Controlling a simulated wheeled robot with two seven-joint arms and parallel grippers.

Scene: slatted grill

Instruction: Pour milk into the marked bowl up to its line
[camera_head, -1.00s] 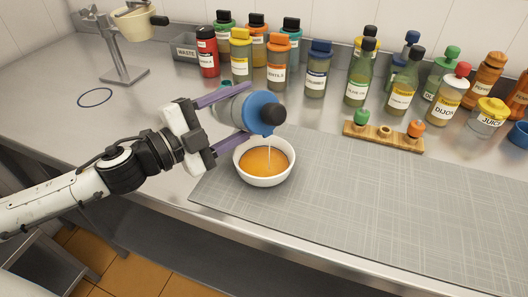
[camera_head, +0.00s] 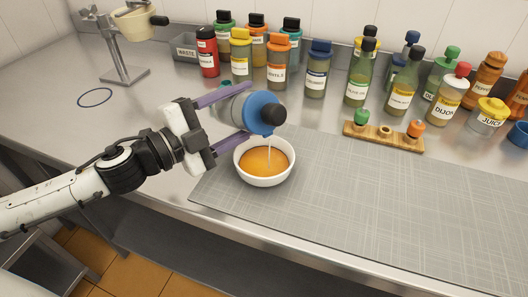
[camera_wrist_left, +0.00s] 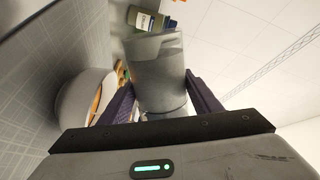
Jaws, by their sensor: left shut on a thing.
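A white bowl (camera_head: 264,178) stands at the left end of the grey mat and holds orange-brown liquid (camera_head: 262,161). No line on the bowl can be made out. My left gripper (camera_head: 243,112) is shut on a tilted grey bottle (camera_head: 235,108) with a blue collar and a dark cap end, above the bowl. A thin pale stream (camera_head: 268,148) runs from the bottle's mouth into the bowl. In the left wrist view the bottle (camera_wrist_left: 158,80) lies between both fingers, and the bowl (camera_wrist_left: 85,100) shows at the left. My right gripper is not in view.
The grey mat (camera_head: 380,215) to the right of the bowl is bare. A wooden rack (camera_head: 385,137) with small shakers stands behind it. Several labelled bottles line the wall. A metal stand (camera_head: 122,72) and a blue ring mark (camera_head: 95,97) are at the left.

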